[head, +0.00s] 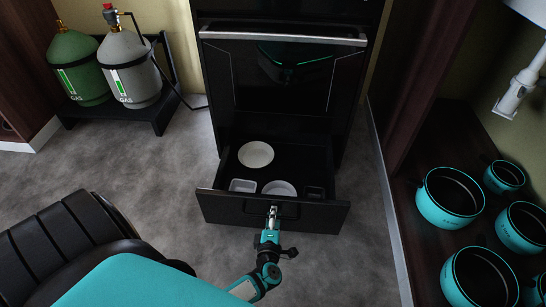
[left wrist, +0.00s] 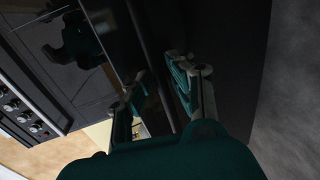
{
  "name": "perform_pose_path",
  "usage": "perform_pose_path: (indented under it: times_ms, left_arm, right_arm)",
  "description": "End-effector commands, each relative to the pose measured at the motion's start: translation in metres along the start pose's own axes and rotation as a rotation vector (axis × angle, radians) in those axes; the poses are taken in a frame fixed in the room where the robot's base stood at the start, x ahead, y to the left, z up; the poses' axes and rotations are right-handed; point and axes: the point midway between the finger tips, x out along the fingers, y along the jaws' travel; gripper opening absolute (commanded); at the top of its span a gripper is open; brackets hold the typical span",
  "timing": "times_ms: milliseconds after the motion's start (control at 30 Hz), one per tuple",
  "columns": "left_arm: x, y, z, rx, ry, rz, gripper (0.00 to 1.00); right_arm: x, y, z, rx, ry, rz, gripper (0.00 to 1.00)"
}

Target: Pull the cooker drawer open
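The cooker drawer (head: 222,208) stands pulled out below the black oven door (head: 285,95) in the head view. Its dark front panel faces me, and plates and small dishes show inside. My left gripper (head: 272,212) is at the middle of the drawer front, by its dark handle (head: 288,211). In the left wrist view, the two fingers of the left gripper (left wrist: 155,85) stand apart beside a dark panel. I cannot make out the handle clearly between them. My right gripper is not in view.
A white plate (head: 256,155), a white bowl (head: 279,188) and a small dish (head: 243,186) are in the drawer. Gas bottles (head: 129,68) stand at the left. Teal pots (head: 450,197) sit at the right behind a low edge. Grey floor (head: 350,260) is clear before the drawer.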

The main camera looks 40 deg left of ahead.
Motion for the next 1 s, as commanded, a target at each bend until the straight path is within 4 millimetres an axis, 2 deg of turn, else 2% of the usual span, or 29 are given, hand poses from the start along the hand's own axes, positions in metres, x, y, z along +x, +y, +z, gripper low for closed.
perform_pose_path:
  times_ms: [167,333,367,400,467,500,600,733,767,800,833,1000]
  left_arm:
    - [-0.003,0.012,0.001,-0.004,0.001,0.0,0.21]
    - [-0.008,0.042,0.0,-0.008,0.005,0.007,0.21]
    - [-0.009,0.048,0.0,-0.007,0.005,0.008,0.24]
    - [-0.01,0.056,-0.002,-0.004,0.007,0.013,0.33]
    - [-0.011,0.068,-0.001,-0.003,0.008,0.014,0.57]
    - [-0.012,0.075,-0.001,-0.001,0.009,0.016,0.73]
    - [-0.015,0.09,-0.001,0.0,0.009,0.017,0.75]
    - [-0.018,0.102,-0.001,0.004,0.008,0.016,0.74]
    - [-0.018,0.104,-0.001,0.004,0.007,0.017,0.64]
    - [-0.018,0.105,-0.001,0.006,0.006,0.016,0.39]
    - [-0.019,0.105,-0.001,0.005,0.006,0.014,0.21]
    - [-0.019,0.102,-0.002,0.0,0.002,0.006,0.21]
  right_arm:
    - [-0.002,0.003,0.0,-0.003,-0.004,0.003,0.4]
    - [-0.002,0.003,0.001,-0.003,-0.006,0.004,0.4]
    - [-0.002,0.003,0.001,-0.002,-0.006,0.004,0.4]
    - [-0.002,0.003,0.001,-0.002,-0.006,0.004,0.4]
    - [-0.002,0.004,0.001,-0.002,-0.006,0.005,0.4]
    - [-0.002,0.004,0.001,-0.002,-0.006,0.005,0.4]
    - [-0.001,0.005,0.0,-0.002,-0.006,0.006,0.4]
    - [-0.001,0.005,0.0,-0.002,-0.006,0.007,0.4]
    - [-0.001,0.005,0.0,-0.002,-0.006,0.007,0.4]
    - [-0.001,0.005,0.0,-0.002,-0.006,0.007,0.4]
    - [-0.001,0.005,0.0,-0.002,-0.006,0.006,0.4]
    - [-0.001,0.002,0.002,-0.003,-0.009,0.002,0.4]
